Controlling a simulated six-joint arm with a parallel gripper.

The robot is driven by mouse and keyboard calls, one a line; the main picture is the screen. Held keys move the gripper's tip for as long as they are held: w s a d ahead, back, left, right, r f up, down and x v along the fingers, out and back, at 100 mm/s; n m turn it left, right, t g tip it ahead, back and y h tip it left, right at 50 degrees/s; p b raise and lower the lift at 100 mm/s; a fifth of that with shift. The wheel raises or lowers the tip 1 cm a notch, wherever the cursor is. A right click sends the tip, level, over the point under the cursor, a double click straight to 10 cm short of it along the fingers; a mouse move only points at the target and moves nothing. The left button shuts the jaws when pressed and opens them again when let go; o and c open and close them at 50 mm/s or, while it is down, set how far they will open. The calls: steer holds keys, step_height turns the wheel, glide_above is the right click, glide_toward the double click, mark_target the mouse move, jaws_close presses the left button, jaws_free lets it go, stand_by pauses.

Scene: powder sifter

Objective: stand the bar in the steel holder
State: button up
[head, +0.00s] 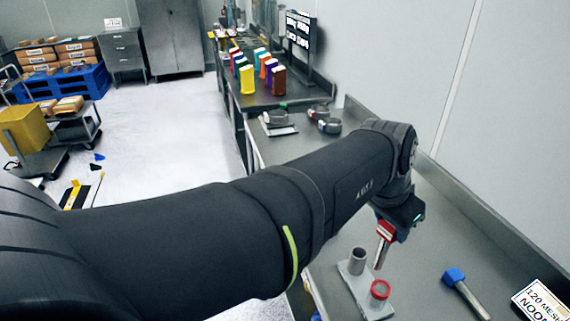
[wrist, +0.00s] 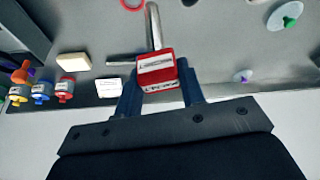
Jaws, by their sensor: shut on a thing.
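The bar has a red block head (head: 386,231) with a white label and a thin steel rod. My gripper (head: 398,224) is shut on the red head, which also shows between the fingers in the wrist view (wrist: 157,74). The rod (wrist: 152,27) points down and slightly tilted in the head view. A red ring (wrist: 132,4) is cut off at the wrist view's top edge.
A blue-headed bar (head: 464,291) lies on the bench right of the holder, near a sign (head: 538,302) reading 120 MESH. Round pans (head: 325,122) and colored containers (head: 262,72) stand farther back. The bench between is mostly clear, with a wall along the right.

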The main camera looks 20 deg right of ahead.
steer(key=w+n+t, duration=0.2)
steer(key=w+n, duration=0.4)
steer(key=w, duration=0.1)
step_height(320, 180, down, 10)
steer(key=shift+r+y, duration=0.15)
steer(key=shift+y, duration=0.25)
steer(key=shift+s, duration=0.1)
steer(key=o, duration=1.3)
steer(key=shift+c, duration=0.2)
steer(key=v, duration=1.2)
